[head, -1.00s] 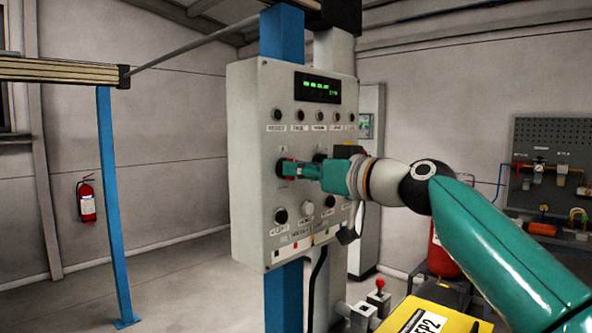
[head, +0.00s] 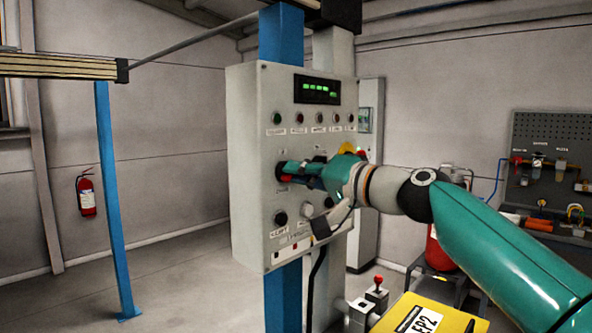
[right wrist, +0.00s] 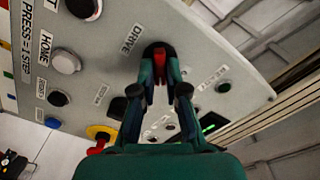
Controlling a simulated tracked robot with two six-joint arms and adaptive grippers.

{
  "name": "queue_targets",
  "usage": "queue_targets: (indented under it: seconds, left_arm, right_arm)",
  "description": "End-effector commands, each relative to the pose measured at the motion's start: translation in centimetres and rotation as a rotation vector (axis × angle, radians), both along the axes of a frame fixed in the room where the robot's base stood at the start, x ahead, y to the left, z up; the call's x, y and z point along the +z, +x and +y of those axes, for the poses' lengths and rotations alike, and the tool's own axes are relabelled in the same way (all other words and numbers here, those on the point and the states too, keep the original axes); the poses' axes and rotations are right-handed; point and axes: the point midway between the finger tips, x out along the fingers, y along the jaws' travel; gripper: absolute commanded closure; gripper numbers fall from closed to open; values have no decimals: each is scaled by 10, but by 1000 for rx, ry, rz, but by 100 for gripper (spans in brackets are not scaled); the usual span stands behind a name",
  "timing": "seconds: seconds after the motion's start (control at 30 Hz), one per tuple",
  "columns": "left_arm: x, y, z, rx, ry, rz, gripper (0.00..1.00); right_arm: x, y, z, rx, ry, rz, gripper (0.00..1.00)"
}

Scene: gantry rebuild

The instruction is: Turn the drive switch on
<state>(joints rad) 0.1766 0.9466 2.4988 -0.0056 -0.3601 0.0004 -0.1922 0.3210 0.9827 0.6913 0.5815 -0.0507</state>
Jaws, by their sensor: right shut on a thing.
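The drive switch (right wrist: 151,48) is a round black rotary switch with a red handle, beside the label DRIVE in the right wrist view. In the head view the switch (head: 282,173) is at the left middle of the grey control panel (head: 245,215), partly hidden by my fingers. My right gripper (head: 286,170) is shut on the red handle. In the right wrist view its two fingertips (right wrist: 160,66) are on either side of the handle. My left gripper is in neither view.
A green-lit display (head: 317,90) and a row of small lamps or buttons are above the switch. A black knob (head: 280,217) is below it. A yellow-based red button (right wrist: 100,134) is close to my fingers. A cable hangs under the panel.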

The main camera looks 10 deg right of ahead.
Motion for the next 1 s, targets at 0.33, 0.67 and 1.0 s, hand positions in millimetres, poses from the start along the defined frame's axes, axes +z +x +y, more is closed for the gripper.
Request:
queue_targets:
  seconds: [0.33, 0.67, 1.0]
  left_arm:
    - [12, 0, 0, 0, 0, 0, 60]
    - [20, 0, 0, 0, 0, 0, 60]
    - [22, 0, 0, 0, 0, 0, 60]
  right_arm:
    - [-4, 1, 0, 1, 266, 189, 100]
    - [-6, 2, 0, 0, 462, 319, 100]
    - [-9, 2, 1, 0, 543, 376, 100]
